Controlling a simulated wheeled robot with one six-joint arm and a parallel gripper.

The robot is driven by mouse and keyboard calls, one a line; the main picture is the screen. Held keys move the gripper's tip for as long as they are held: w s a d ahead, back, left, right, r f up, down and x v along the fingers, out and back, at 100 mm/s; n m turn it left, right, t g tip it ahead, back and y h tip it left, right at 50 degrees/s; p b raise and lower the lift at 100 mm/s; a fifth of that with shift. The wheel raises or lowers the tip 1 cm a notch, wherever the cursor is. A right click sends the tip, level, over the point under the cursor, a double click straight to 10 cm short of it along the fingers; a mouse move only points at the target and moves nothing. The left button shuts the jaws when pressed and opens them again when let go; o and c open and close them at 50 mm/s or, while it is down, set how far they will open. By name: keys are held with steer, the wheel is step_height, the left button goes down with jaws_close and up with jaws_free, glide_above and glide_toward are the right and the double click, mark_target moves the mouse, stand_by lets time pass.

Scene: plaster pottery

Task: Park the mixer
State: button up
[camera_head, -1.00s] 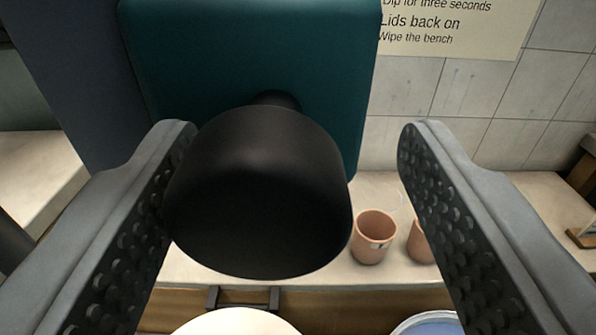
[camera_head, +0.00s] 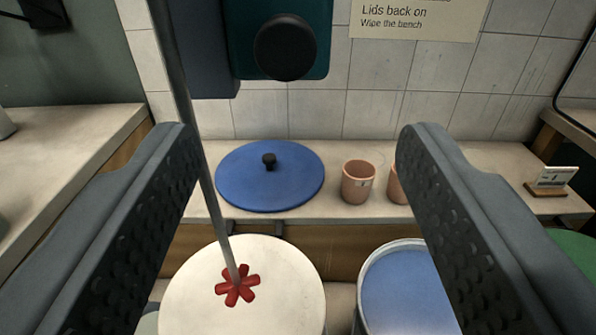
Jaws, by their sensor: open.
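The mixer shows as a teal head (camera_head: 318,55) with a round black knob (camera_head: 285,47) on its front, at the top of the view. A thin grey shaft (camera_head: 187,110) runs down at the left and ends in a red paddle (camera_head: 238,285). The paddle appears over a pale round surface (camera_head: 292,275); I cannot tell whether they touch, or whether the surface is a lid or a liquid. My gripper (camera_head: 298,135) is open and empty. The knob lies ahead of the jaws, apart from them. The top of the mixer is cut off.
A blue lid (camera_head: 240,180) with a black knob lies on the back shelf, beside terracotta cups (camera_head: 358,182). A tub of blue liquid (camera_head: 408,290) stands at lower right. A small card stand (camera_head: 552,181) is farther right. A pale bench (camera_head: 65,165) is at left.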

steer(key=shift+s, duration=1.55)
steer(key=w+d+r+t+y, duration=0.1)
steer(key=w+d+r, duration=0.1)
steer(key=d+r, duration=0.5)
steer(key=w+d+r+t+y, duration=0.1)
steer(key=w+d+r, duration=0.2)
steer(key=d, duration=0.8)
steer(key=s+d+r+y, duration=0.1)
steer(key=s+d, duration=0.1)
steer(key=d, duration=0.6)
steer(key=s+d+r+y, duration=0.1)
steer(key=s+d+r, duration=0.1)
steer(key=d, duration=0.6)
steer(key=s+d+f+g+h, duration=0.1)
steer(key=s+d+f, duration=0.3)
steer(key=s+d, duration=0.2)
steer(key=s+d+f+h, duration=0.2)
steer(key=s+d+f, duration=0.2)
steer(key=d, duration=0.6)
steer(key=s+d+f+g+h, duration=0.1)
steer(key=s+d+f, duration=0.4)
steer(key=s+d, duration=0.3)
steer(key=shift+g+h, duration=0.3)
steer(key=shift+s+f, duration=0.1)
